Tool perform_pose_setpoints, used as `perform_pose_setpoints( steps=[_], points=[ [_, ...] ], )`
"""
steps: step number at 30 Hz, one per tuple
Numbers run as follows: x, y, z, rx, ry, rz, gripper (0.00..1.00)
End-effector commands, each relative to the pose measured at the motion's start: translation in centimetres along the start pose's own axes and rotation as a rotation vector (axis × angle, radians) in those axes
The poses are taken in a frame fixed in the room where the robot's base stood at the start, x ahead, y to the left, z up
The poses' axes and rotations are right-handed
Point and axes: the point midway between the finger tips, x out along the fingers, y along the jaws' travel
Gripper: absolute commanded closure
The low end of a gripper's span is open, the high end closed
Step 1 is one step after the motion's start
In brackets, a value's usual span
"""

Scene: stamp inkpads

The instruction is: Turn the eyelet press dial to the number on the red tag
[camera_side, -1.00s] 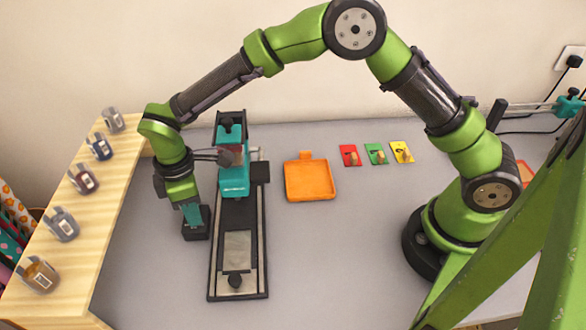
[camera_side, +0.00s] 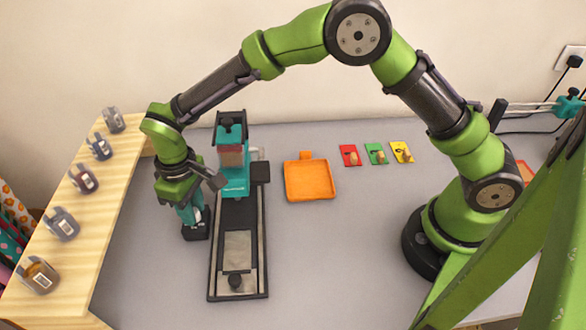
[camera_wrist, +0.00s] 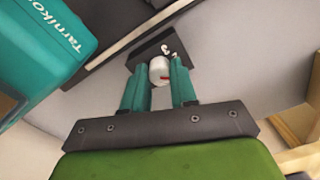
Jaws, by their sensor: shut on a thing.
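The dial's white knob (camera_wrist: 160,70) has a red mark on its side and stands on a black base (camera_side: 196,230), left of the teal press (camera_side: 234,175). White digits, which look like 3 and 2, show on the base in the wrist view (camera_wrist: 158,46). My gripper (camera_wrist: 159,78) points down at the dial, its two teal fingers shut on the knob, one on each side. In the side view my gripper (camera_side: 193,216) hides much of the knob. The red tag (camera_side: 349,156) lies on the table at the back, right of centre; its number is too small to read.
A green tag (camera_side: 376,154) and a yellow tag (camera_side: 401,152) lie beside the red one. An orange tray (camera_side: 310,196) lies between tags and press. A wooden shelf (camera_side: 75,240) with several small cups runs along the left. The table's middle is clear.

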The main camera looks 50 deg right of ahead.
Motion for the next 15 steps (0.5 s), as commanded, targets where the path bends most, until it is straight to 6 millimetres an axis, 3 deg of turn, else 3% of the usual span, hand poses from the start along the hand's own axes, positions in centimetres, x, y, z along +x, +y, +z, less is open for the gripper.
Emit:
perform_pose_setpoints(
  steps=[15],
  points=[
    [-0.1, -0.02, 0.05, 0.109, 0.001, -0.001, 1.0]
  ],
)
